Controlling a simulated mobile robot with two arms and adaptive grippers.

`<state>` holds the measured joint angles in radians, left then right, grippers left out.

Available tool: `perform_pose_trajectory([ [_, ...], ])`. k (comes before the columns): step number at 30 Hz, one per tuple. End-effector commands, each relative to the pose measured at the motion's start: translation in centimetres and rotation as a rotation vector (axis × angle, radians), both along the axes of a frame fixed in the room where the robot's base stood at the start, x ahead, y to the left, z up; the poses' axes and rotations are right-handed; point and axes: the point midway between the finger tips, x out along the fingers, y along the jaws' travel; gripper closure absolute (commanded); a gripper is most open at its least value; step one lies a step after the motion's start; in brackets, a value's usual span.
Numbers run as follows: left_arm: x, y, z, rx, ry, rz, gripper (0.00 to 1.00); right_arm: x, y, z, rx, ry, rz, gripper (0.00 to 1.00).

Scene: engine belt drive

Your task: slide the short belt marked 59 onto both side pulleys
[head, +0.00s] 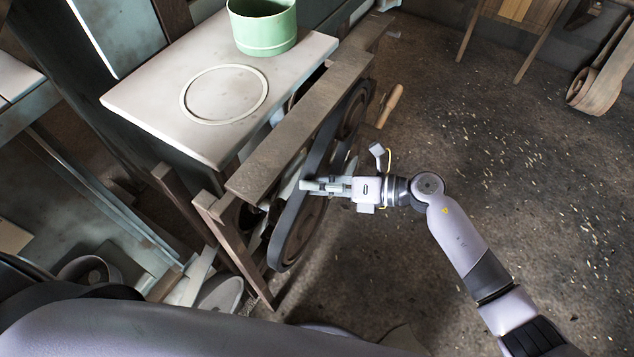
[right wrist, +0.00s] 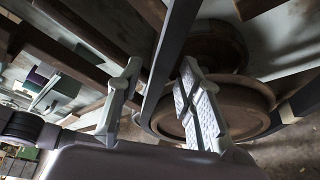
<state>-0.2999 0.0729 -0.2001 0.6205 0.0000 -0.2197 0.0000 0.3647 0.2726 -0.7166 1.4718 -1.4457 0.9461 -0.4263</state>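A dark belt (head: 318,160) runs along the side of the wooden frame, around a lower pulley (head: 300,236) and an upper pulley (head: 353,112). I cannot read any number on it. My right gripper (head: 308,185) reaches in from the right at the belt's middle. In the right wrist view its two fingers (right wrist: 158,100) stand apart, with a strip of the belt (right wrist: 172,50) passing between them; I see no clear grip on it. A brown pulley (right wrist: 220,110) is behind the right finger. My left gripper is not in view.
A pale table top (head: 150,105) carries a flat pale ring (head: 224,120) and a green pot (head: 262,30). A wooden beam (head: 285,135) runs above the belt. A wooden handle (head: 391,104) sticks out near the upper pulley.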

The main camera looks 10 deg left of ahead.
Motion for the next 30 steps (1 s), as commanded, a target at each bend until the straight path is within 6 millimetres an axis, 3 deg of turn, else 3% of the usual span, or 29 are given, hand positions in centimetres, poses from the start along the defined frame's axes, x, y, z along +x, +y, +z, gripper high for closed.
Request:
perform_pose_trajectory([
  [11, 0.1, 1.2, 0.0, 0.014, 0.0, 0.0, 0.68, 0.0, -0.4, -0.1, -0.003, 0.002, 0.0, 0.64],
  [24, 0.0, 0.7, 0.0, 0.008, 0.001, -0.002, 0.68, 0.0, -6.3, 1.5, -0.002, 0.0, -0.001, 0.64],
  [30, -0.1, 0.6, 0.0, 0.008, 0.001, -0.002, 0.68, -0.1, -7.9, 1.8, -0.001, 0.001, 0.001, 0.64],
])
